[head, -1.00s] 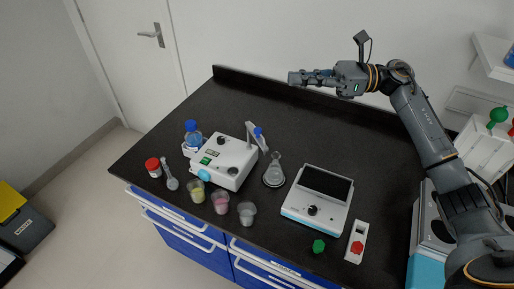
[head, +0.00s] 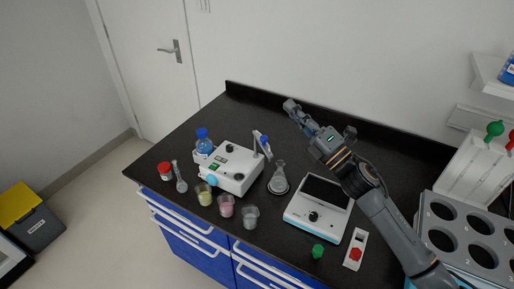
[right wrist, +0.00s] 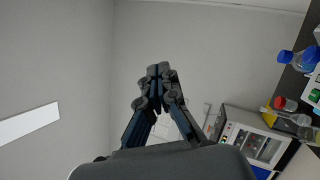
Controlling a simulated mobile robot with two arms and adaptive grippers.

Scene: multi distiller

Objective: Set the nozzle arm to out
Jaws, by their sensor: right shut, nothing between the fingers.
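The white dispenser unit (head: 231,170) stands on the black bench in the head view, with knobs on top and a light blue knob in front. Its nozzle arm (head: 256,143) rises at the unit's right rear corner, with a blue part at its end, close to a glass flask (head: 279,178). My right gripper (head: 291,104) is shut and empty, up and to the right of the nozzle arm and apart from it. Its closed fingers also show in the right wrist view (right wrist: 157,72). My left gripper is not in view.
Cups with yellow (head: 205,195), pink (head: 226,206) and clear (head: 250,216) contents stand before the unit. A blue-capped bottle (head: 203,143) and red-capped jar (head: 165,171) are at left. A white device with a dark screen (head: 318,203) stands right. The bench behind the unit is clear.

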